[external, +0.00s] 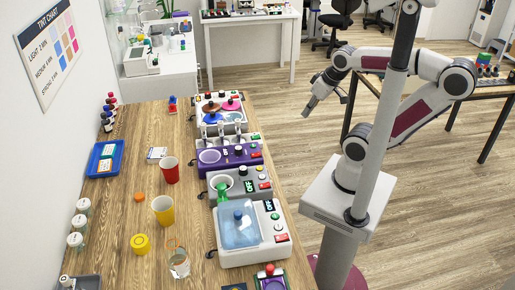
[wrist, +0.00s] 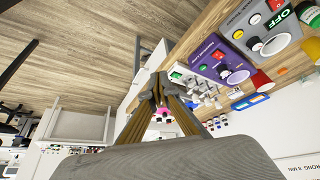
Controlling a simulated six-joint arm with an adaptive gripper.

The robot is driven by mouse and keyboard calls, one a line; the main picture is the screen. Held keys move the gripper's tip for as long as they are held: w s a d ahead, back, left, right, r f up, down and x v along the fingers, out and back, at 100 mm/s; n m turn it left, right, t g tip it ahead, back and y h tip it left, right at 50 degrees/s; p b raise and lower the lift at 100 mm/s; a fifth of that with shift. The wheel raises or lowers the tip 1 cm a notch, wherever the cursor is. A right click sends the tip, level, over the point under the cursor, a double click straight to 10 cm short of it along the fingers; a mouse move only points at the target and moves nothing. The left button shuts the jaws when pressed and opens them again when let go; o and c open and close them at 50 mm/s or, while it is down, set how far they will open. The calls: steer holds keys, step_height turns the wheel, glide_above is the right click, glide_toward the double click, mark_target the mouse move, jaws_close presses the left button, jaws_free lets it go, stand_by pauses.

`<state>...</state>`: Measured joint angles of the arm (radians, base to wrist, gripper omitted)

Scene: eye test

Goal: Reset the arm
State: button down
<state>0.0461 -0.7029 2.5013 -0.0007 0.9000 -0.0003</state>
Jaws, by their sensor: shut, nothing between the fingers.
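My gripper (external: 309,108) hangs in the air to the right of the wooden bench (external: 131,172) in the external view, over open floor. My arm is bent, reaching left from its white pedestal. In the wrist view my gripper's fingers (wrist: 158,92) come together at the tips, with nothing held between them. The gripper touches nothing that I can see.
Several machines line the bench's right edge, including a purple one (external: 231,157) and one with a blue clear tank (external: 238,224). A red cup (external: 170,170) and a yellow cup (external: 163,209) stand on the bench. A grey pole crosses before my arm.

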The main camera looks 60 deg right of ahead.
steer(key=shift+s+a+r+n+t, duration=0.1)
steer(key=shift+a+r+n+t, duration=0.2)
steer(key=shift+a+r, duration=0.25)
